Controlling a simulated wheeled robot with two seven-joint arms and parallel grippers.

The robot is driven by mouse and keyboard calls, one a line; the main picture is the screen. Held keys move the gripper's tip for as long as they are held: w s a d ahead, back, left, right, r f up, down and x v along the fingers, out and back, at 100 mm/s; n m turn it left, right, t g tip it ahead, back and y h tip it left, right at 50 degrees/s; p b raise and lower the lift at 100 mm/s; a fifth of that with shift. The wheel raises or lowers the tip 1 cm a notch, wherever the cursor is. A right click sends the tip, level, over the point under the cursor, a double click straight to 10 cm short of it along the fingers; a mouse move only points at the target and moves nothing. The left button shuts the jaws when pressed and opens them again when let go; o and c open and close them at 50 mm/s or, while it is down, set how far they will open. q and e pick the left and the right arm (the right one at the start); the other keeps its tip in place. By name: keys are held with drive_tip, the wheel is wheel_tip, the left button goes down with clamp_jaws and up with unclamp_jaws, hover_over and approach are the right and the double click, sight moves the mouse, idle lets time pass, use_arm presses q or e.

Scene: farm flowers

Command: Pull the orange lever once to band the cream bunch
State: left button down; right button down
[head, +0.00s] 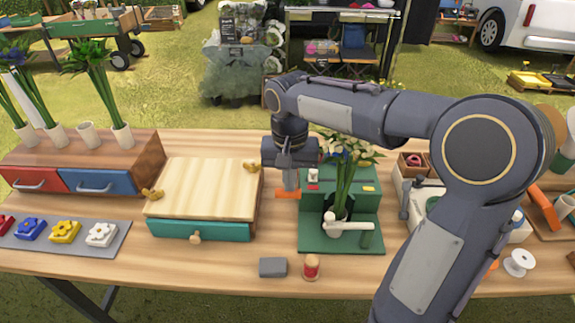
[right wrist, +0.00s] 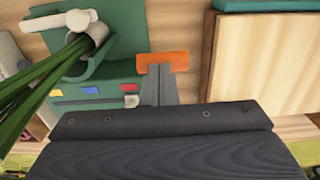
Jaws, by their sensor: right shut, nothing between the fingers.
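The orange lever (head: 287,194) is at the left side of the green banding stand (head: 312,232). In the right wrist view the lever (right wrist: 176,61) is a short orange bar right at my fingertips. My right gripper (head: 291,184) is shut and empty, pointing down at the lever; whether it touches cannot be told. The cream bunch (head: 362,152), with some blue flowers, stands upright in the stand, its green stems in a white cup (head: 337,214). The stems (right wrist: 38,88) also show in the right wrist view. My left gripper is not in view.
A wooden board on a teal drawer box (head: 204,190) stands left of the stand. A grey block (head: 273,267) and a red spool (head: 311,266) lie in front. Flower clips on a grey mat (head: 105,247) are at the left. My right arm hides part of the right side.

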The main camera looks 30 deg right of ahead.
drive_tip(key=shift+s+f, duration=0.15)
drive_tip(key=shift+f, duration=0.3)
drive_tip(key=shift+s+a+f+b, duration=0.15)
drive_tip(key=shift+f+b, duration=0.3)
drive_tip(key=shift+f, duration=0.15)
drive_tip(key=shift+s+a+f+b, duration=0.1)
drive_tip(key=shift+s+f+b, duration=0.1)
drive_tip(key=shift+f+b, duration=0.35)
drive_tip(key=shift+s+a+f+b, duration=0.15)
drive_tip(key=shift+f+b, duration=0.25)
drive_tip(key=shift+f, duration=0.25)
drive_tip(key=shift+s+f+b, duration=0.15)
drive_tip(key=shift+f+b, duration=0.75)
drive_tip(key=shift+f, duration=0.4)
wheel_tip(320, 180, up, 16)
drive_tip(key=s+a+p, duration=0.1)
drive_tip(key=p, duration=1.3)
drive_tip(key=shift+s+f, duration=0.2)
drive_tip(key=shift+s, duration=0.15)
